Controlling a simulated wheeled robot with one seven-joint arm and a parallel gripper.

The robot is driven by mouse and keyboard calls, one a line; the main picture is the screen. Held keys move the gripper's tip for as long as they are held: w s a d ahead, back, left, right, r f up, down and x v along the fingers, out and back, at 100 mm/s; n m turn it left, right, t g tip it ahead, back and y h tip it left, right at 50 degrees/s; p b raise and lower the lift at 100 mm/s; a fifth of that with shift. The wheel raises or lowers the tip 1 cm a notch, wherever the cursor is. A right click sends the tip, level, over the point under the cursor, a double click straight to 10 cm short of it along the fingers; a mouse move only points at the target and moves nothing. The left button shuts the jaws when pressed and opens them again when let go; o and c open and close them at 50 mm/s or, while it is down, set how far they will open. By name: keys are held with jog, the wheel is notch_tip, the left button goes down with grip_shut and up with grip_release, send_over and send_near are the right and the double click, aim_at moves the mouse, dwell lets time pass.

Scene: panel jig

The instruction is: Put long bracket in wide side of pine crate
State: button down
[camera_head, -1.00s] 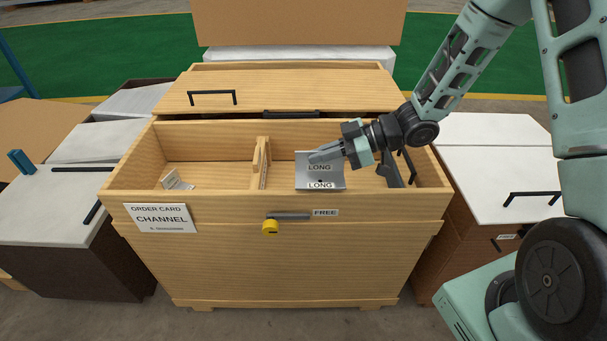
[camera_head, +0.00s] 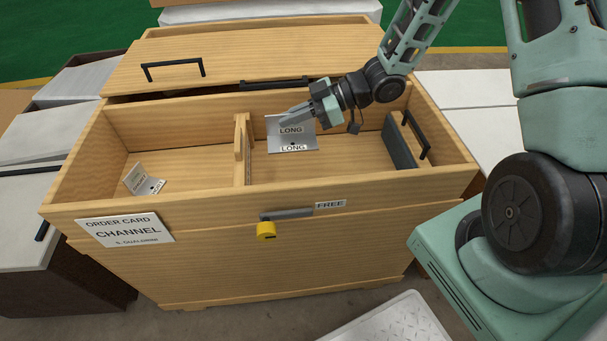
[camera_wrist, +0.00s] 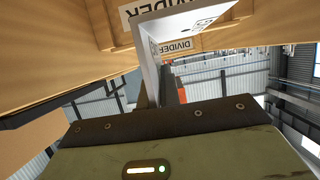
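The long bracket (camera_head: 291,142) is a grey angled plate with LONG labels. In the head view it is over or inside the right compartment of the pine crate (camera_head: 330,240), just right of the wooden divider (camera_head: 240,150). This compartment looks wider than the left one. My gripper (camera_head: 296,119) reaches in from the right with its fingers closed on the bracket's upper part. In the wrist view the bracket's pale plate (camera_wrist: 152,55) stands between the fingers, close to the DIVIDER labels. Whether the bracket touches the crate floor cannot be told.
A small labelled bracket (camera_head: 145,180) lies in the left compartment. A dark grey plate (camera_head: 398,145) and a black handle (camera_head: 416,134) are at the crate's right end. The raised lid (camera_head: 210,60) is behind. A yellow padlock (camera_head: 266,230) hangs in front.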

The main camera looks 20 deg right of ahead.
notch_tip(320, 180, down, 11)
jog(key=b, duration=0.3)
jog(key=shift+w, duration=0.15)
jog(key=shift+f+b, duration=0.2)
jog(key=shift+b, duration=0.1)
jog(key=c, duration=1.6)
grip_release()
jog(key=shift+r, duration=0.1)
